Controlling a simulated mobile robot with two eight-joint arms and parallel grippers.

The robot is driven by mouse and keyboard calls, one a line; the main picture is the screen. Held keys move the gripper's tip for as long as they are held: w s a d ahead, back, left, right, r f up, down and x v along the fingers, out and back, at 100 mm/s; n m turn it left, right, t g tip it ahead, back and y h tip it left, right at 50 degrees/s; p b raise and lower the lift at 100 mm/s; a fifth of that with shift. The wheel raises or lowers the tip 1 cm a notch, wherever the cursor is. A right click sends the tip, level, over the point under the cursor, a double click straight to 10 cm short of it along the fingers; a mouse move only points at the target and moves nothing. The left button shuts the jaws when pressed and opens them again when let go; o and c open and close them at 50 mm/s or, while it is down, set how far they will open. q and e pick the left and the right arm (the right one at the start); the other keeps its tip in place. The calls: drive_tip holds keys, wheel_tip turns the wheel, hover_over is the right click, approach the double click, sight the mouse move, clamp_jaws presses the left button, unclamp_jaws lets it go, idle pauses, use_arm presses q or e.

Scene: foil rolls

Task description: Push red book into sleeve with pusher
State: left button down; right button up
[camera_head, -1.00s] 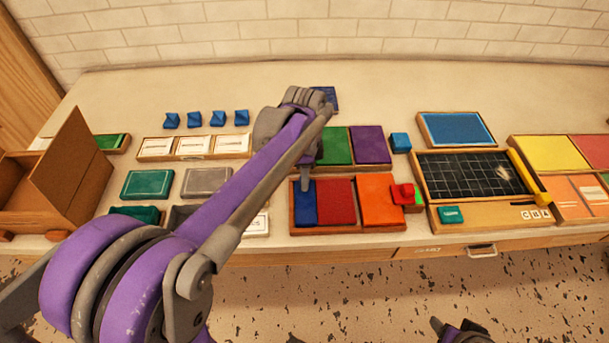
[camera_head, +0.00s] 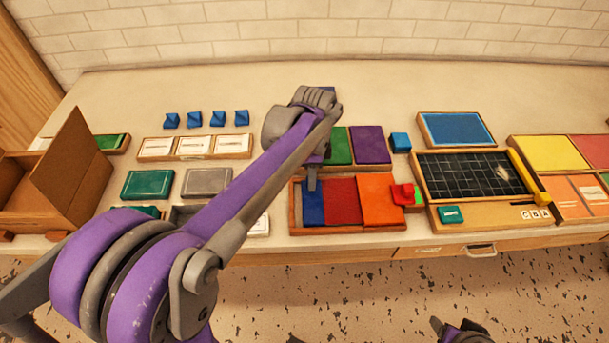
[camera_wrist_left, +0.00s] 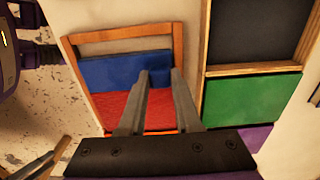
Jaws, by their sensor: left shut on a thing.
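The blue pusher (camera_head: 313,208) stands in a wooden tray (camera_head: 338,230), against the left side of the red book (camera_head: 344,203). The red book lies flat, and its right edge meets the orange sleeve (camera_head: 382,203). I cannot tell how much of the book is inside the sleeve. My left gripper (camera_head: 312,184) is shut on the blue pusher near its far end. In the left wrist view, the fingers (camera_wrist_left: 159,76) reach down at the end of the blue pusher (camera_wrist_left: 120,70), with the red book (camera_wrist_left: 125,106) beside it.
A bare strip of tray lies left of the pusher. Green (camera_head: 338,146) and purple (camera_head: 370,145) panels lie just behind the tray. A black gridded board (camera_head: 470,175) stands to the right.

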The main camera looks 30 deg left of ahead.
sight(348, 184)
use_arm(q)
drive_tip(key=w+d, duration=0.1)
drive_tip(key=d, duration=0.1)
drive_tip(key=w+d, duration=0.2)
drive_tip(key=d, duration=0.1)
drive_tip(key=w+d, duration=0.2)
drive_tip(key=d, duration=0.1)
drive_tip(key=c, duration=1.1)
unclamp_jaws()
drive_tip(key=o, duration=0.5)
drive_tip(key=shift+d, duration=0.15)
